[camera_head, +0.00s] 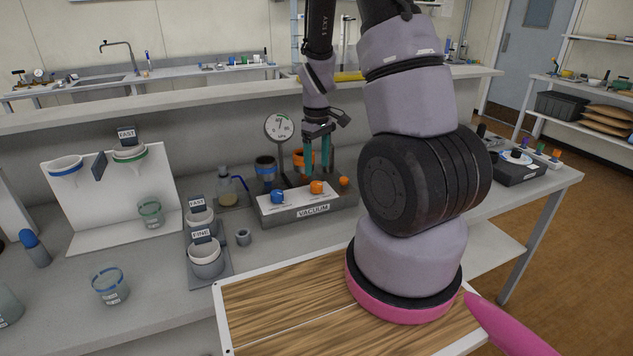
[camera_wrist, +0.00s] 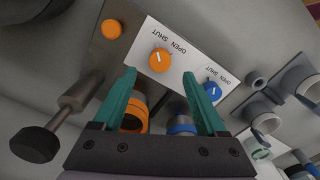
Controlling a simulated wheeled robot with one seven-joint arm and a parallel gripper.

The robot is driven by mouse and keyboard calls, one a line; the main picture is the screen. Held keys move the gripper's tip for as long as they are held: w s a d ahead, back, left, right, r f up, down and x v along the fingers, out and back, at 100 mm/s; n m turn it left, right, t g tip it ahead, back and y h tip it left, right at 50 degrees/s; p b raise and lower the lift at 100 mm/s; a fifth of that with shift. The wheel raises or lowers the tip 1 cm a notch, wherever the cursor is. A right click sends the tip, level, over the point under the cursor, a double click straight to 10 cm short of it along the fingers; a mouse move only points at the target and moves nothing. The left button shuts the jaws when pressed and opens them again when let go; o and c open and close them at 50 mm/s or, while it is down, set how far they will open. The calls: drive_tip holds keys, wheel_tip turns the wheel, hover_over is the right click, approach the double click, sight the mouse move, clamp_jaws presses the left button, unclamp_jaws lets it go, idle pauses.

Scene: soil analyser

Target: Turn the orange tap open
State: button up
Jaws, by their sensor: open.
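The orange tap (camera_head: 316,187) is a round knob on the white top plate of the vacuum box, right of the blue tap (camera_head: 277,197). In the wrist view the orange tap (camera_wrist: 160,61) carries a white line, with the words OPEN and SHUT printed beside it. I cannot tell which word its line marks. My gripper (camera_head: 318,172) points down above and behind the orange tap. In the wrist view its teal fingers (camera_wrist: 159,76) are apart and empty, with the orange tap ahead between the tips. I see no contact. The blue tap (camera_wrist: 212,92) lies beyond the right fingertip.
A plain orange knob (camera_head: 343,181) sits at the right end of the vacuum box (camera_head: 313,210). A pressure gauge (camera_head: 279,127) stands behind it. Orange-banded (camera_wrist: 135,115) and blue-banded (camera_head: 265,172) vessels stand close by. Cups in a holder (camera_head: 205,257) stand at left front.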

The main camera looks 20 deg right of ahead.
sight(317, 184)
wheel_tip(317, 184, down, 6)
drive_tip(key=shift+f, duration=0.2)
drive_tip(key=shift+c, duration=0.3)
clamp_jaws()
